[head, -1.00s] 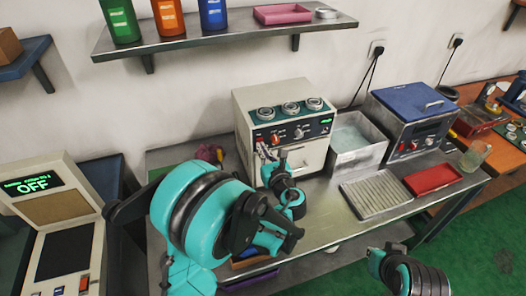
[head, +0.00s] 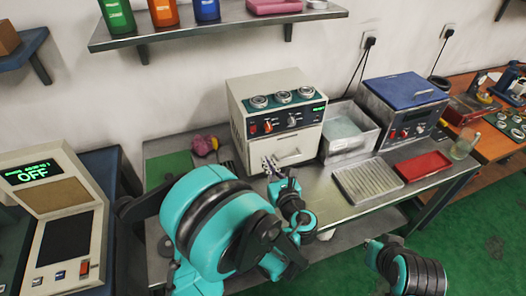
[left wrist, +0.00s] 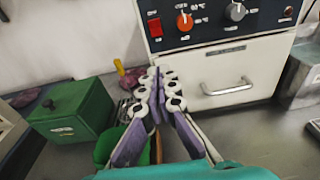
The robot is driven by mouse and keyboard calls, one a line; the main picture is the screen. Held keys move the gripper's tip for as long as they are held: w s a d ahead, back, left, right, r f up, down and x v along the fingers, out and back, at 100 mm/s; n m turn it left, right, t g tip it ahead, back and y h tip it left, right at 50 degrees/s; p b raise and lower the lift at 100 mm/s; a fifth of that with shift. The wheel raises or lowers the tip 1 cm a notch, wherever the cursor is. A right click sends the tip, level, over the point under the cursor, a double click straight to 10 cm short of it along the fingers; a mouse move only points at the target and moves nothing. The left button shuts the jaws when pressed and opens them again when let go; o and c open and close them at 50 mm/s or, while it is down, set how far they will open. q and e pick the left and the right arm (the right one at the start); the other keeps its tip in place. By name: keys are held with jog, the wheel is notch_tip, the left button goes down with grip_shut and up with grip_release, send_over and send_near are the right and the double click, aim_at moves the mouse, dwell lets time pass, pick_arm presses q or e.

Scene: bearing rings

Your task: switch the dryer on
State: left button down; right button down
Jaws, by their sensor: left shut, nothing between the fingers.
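The dryer appears to be the cream machine (head: 285,152) on the steel bench, with a dark front panel and a door with a handle. Its panel has a red switch (left wrist: 155,27) at the left, an orange knob (left wrist: 185,21) and a grey knob (left wrist: 236,11); a small green display (head: 318,110) sits at the panel's right in the head view. My left gripper (head: 269,165) is shut and empty in front of the door's lower left. In the left wrist view its fingertips (left wrist: 160,76) lie below the red switch, apart from it. My right arm shows at the lower right, its gripper not discernible.
Three rings (head: 282,97) sit on the dryer's top. Right of it are an open metal tank (head: 348,134), a blue-lidded machine (head: 404,105), a ribbed tray (head: 367,181) and a red tray (head: 423,166). A console (head: 58,205) at left reads OFF. A green box (left wrist: 72,108) stands left of the gripper.

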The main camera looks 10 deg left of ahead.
pick_arm(q)
jog(key=shift+s+d+f, duration=0.2)
jog(key=shift+s+d, duration=0.45)
jog(key=shift+s, duration=0.35)
jog(key=shift+a, duration=0.1)
jog(key=s+a+f+n+g+h, duration=0.1)
jog(key=s+a+n+g+h, duration=0.45)
jog(key=n, duration=0.85)
jog(key=s+r+n+g+h, duration=0.1)
jog(key=s+n+h, duration=0.2)
jog(key=s+n, duration=0.9)
jog(key=n, duration=0.3)
jog(key=shift+h, duration=0.35)
jog(key=c, duration=2.3)
grip_release()
jog(key=shift+a+r, duration=0.1)
